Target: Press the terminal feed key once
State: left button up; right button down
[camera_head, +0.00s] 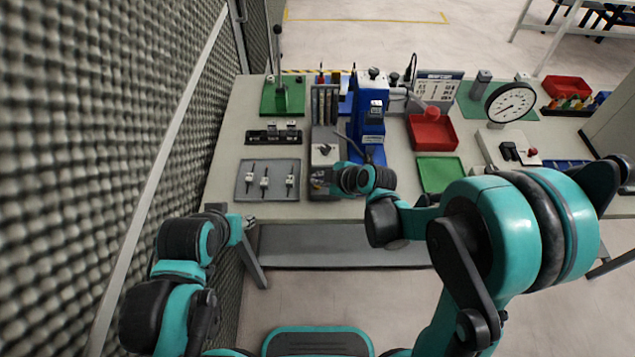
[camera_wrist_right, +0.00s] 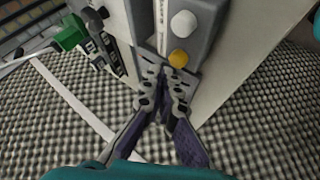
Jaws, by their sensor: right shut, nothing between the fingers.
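A grey terminal unit (camera_head: 325,133) stands on the bench, left of the blue press. In the right wrist view its grey face (camera_wrist_right: 205,35) carries a white round key (camera_wrist_right: 184,23) and a yellow round key (camera_wrist_right: 180,57). I cannot read which is the feed key. My right gripper (camera_head: 319,182) is at the unit's front; in the wrist view its closed fingertips (camera_wrist_right: 168,76) are just below the yellow key, and I cannot tell whether they touch the unit. Nothing is between them. My left gripper (camera_head: 249,222) is at the bench's front left edge, too small to read.
A blue press (camera_head: 370,115) stands close right of the unit. A grey tray (camera_head: 246,188) with small parts lies to its left, a green stand (camera_head: 270,103) behind that. Red bin (camera_head: 447,138) and green tray (camera_head: 438,174) are further right. A foam wall (camera_head: 80,150) rises at left.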

aim_at(320, 187)
jog(key=shift+r, duration=0.25)
notch_tip(320, 187, up, 5)
jog(key=p, duration=0.4)
jog(key=shift+f, duration=0.1)
dwell(0.3)
dwell(0.5)
jog(key=s+d+r+m+h+b, duration=0.2)
jog(key=s+d+m+h, duration=0.1)
jog(key=s+d+m, duration=0.5)
jog(key=s+d+r+m+h+b, duration=0.2)
jog(key=s+d+m+h, duration=0.1)
jog(key=s+d+m, duration=0.6)
jog(key=shift+s+d+r+b, duration=0.2)
jog(key=shift+s+b, duration=0.15)
jog(key=shift+s, duration=0.35)
